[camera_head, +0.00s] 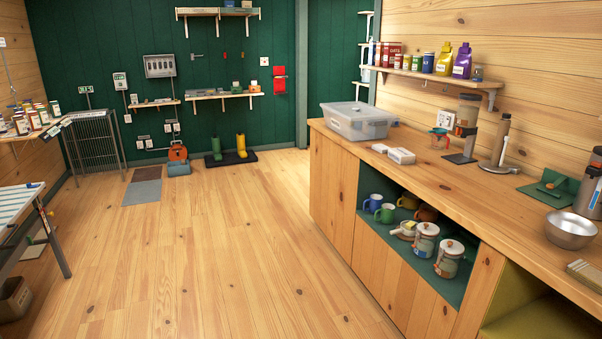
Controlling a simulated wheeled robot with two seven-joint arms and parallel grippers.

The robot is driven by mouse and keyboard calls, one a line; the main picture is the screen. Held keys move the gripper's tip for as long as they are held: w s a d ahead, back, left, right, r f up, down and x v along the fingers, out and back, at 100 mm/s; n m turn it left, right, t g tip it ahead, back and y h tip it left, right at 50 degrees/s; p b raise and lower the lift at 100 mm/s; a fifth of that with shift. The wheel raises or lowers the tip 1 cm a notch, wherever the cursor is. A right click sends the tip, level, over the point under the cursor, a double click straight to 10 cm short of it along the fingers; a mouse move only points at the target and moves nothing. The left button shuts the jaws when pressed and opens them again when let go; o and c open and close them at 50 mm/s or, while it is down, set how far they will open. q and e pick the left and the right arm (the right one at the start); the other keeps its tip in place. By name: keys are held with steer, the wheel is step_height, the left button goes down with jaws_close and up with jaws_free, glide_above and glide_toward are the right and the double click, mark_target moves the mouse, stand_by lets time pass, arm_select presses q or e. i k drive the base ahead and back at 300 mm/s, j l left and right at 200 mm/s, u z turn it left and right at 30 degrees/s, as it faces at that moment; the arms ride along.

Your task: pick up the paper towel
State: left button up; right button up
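No clearly recognisable paper towel shows in the head view. On the wooden counter (440,175) at the right, a slim upright grey-brown item (501,140) stands on a round base; I cannot tell whether it is a towel roll on a holder. Two small white blocks or packs (401,156) lie farther back on the counter. A flat beige block (584,273) lies at the near right edge, partly cut off by the frame. Neither of my grippers is in view.
A clear lidded bin (359,120) stands at the counter's far end. A metal bowl (570,230) stands near right. Mugs and jars (425,241) fill the open shelf below. A wall shelf (437,78) holds packages. The wooden floor (215,230) is clear; a table stands left.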

mark_target(381, 148)
steer(key=i+z, duration=0.1)
steer(key=i, duration=0.6)
steer(key=i+j, duration=0.15)
steer(key=i, duration=0.55)
steer(key=i+j+z, duration=0.1)
steer(key=i+z, duration=0.35)
steer(key=i+j+z, duration=0.15)
steer(key=i+z, duration=0.15)
steer(key=z, duration=0.15)
steer(key=i+j+z, duration=0.35)
steer(key=z, duration=0.15)
steer(key=i+j+z, duration=0.4)
steer(key=j, duration=0.2)
steer(key=j+z, duration=0.2)
steer(key=i+j+z, duration=0.2)
steer(key=j, duration=0.25)
steer(key=k+l, duration=0.05)
steer(key=k, duration=0.05)
